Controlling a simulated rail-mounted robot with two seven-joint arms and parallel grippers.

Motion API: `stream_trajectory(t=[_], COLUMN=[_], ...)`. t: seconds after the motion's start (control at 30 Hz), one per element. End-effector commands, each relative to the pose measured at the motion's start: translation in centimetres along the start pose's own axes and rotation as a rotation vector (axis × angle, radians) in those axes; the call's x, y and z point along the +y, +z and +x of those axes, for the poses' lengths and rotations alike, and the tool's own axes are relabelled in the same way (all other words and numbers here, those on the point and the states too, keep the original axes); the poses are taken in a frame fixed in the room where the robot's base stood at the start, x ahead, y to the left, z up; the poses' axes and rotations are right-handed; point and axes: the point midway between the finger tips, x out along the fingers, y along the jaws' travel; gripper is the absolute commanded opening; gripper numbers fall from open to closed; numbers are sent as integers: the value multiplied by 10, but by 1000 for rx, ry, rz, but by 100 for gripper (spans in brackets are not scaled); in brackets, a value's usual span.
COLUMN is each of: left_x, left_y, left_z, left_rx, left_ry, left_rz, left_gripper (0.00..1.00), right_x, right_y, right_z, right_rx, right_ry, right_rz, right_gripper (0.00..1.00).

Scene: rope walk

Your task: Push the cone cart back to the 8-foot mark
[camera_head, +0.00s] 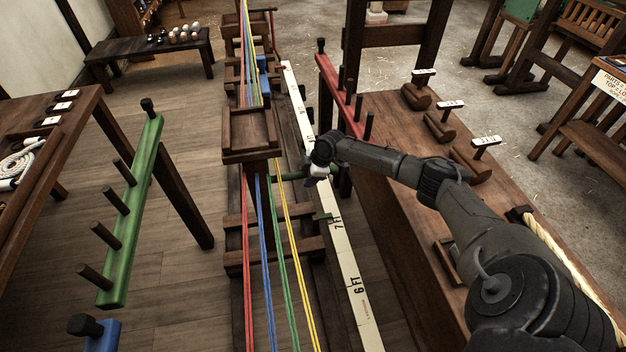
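The wooden cone cart (250,143) stands on the dark rail track, with red, blue, green and yellow strands running lengthwise through it. A pale measuring strip (345,262) runs along its right side, marked 6 FT and 7 FT near me; the farther marks are too small to read surely. A small green pointer (323,216) lies at the strip near the 7 FT mark. My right gripper (312,176) is at the cart's right side, by a dark greenish bar (288,177). Its fingers are small and partly hidden, so grip and contact are unclear. My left gripper is out of view.
A green pegged rail (135,205) stands left of the track and a red pegged rail (338,88) right of it. A brown bench (395,115) with labelled wooden blocks lies under my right arm. A table with coiled rope (20,160) is at far left.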

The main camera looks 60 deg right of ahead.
Motion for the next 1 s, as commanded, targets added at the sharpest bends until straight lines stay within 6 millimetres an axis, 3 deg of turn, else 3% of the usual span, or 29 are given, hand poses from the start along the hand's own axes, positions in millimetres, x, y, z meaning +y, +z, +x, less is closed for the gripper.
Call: stream_trajectory(t=[0.4,1.0], left_x=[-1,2], left_y=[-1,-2], left_z=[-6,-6], left_rx=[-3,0], left_ry=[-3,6], left_rz=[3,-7], left_gripper=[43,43], right_x=[-3,-2], right_y=[0,0], right_z=[-17,-17], right_rx=[-2,-1], right_ry=[-2,-1], right_rz=[0,0], right_gripper=[53,53])
